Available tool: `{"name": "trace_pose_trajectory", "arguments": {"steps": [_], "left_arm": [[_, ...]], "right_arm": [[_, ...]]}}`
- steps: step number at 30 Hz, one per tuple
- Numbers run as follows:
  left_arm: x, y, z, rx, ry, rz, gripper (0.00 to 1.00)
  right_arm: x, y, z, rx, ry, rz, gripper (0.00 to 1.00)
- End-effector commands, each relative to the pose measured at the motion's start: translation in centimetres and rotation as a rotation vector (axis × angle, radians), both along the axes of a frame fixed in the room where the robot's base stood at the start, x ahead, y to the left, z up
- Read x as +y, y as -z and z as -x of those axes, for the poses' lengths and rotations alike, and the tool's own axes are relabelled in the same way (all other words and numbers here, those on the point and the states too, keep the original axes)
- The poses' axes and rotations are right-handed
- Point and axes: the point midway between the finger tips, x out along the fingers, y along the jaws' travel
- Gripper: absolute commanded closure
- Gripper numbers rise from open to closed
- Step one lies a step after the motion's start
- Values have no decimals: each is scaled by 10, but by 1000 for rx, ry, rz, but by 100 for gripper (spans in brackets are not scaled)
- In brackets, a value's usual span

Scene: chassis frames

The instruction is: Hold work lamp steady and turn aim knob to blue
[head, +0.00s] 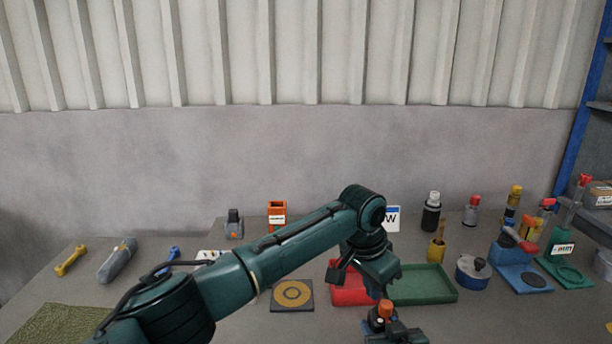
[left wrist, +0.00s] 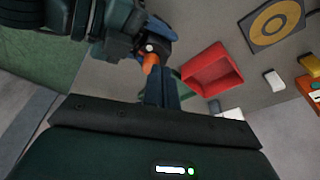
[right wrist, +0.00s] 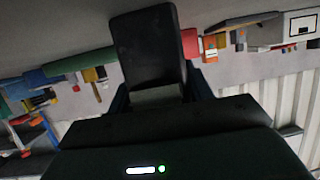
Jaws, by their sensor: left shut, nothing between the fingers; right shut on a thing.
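The work lamp is a dark body (right wrist: 148,45) held by my right gripper (right wrist: 160,92), filling the middle of the right wrist view. In the head view my right gripper (head: 398,334) is low, at the bottom edge, and hides most of the lamp. An orange knob (head: 385,308) stands up there; it also shows in the left wrist view (left wrist: 151,64). My left gripper (head: 382,290) points down just above the knob, its fingers shut and empty. In the left wrist view its fingertips (left wrist: 160,78) are close beside the knob; contact cannot be told. No blue mark is readable on the lamp.
A red tray (head: 350,296) and a green tray (head: 446,295) lie behind the grippers. A dark mat with a yellow ring (head: 306,306) lies left of them. Bottles, a blue stand (head: 518,278) and a green stand (head: 566,276) crowd the right side. Tools lie at left.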

Motion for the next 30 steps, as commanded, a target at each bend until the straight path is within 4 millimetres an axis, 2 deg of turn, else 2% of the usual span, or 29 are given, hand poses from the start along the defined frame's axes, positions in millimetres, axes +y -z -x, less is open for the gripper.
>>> {"name": "trace_pose_trajectory", "arguments": {"steps": [1, 10, 30], "left_arm": [[1, 9, 0, 2, -1, -2, 100], [0, 33, 0, 1, 0, 1, 100], [-2, 36, 0, -1, 1, 1, 100]], "right_arm": [[-1, 17, 6, 42, -1, 5, 81], [-1, 17, 6, 42, 0, 5, 81], [-1, 17, 6, 42, 0, 6, 81]]}}
